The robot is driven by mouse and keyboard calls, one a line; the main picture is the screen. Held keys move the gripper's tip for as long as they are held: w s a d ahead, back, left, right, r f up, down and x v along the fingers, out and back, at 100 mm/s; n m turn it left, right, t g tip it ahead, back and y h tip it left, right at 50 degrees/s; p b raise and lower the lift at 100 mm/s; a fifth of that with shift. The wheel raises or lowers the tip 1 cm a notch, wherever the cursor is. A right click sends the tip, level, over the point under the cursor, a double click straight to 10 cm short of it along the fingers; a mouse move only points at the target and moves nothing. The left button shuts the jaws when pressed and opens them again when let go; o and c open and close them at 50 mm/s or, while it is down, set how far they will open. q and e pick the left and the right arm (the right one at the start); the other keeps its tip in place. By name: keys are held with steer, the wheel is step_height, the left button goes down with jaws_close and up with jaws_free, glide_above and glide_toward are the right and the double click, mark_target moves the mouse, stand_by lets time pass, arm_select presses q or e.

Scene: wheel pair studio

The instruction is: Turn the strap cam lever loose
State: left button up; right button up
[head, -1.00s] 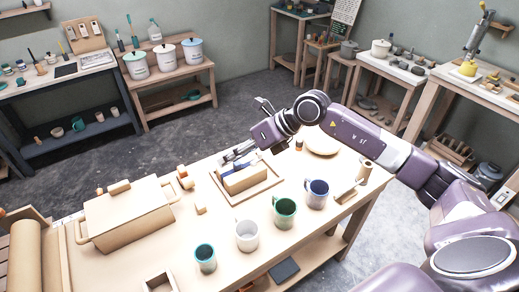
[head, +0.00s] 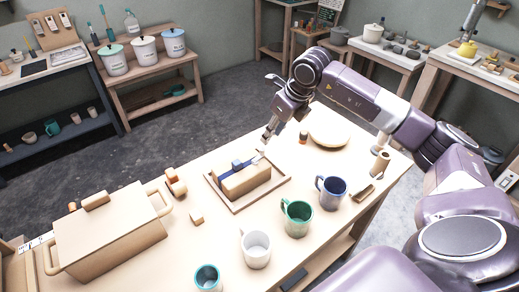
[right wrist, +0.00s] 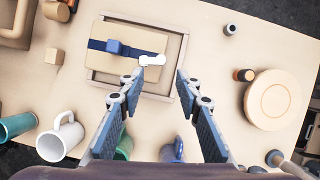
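A tan block (head: 246,186) lies in a shallow wooden tray (head: 268,200) on the table. A blue strap (right wrist: 138,53) runs across the block's top, with a blue buckle (right wrist: 113,46) on it. A small white lever (right wrist: 152,60) lies at the strap's right end in the right wrist view; it also shows small in the head view (head: 258,157). My left gripper is out of view.
Several mugs, among them a white one (head: 256,249) and a green one (head: 297,219), stand along the table's front. A round pale disc (head: 329,135) lies behind right. A large lidded tan box (head: 108,232) stands left, with a small cube (head: 196,217) nearer the tray.

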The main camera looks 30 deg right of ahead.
mark_target(262, 149)
steer(key=p+x, duration=0.2)
steer(key=x, duration=0.7)
steer(key=shift+w, duration=0.2)
steer(key=shift+s+r, duration=0.1)
jaws_close()
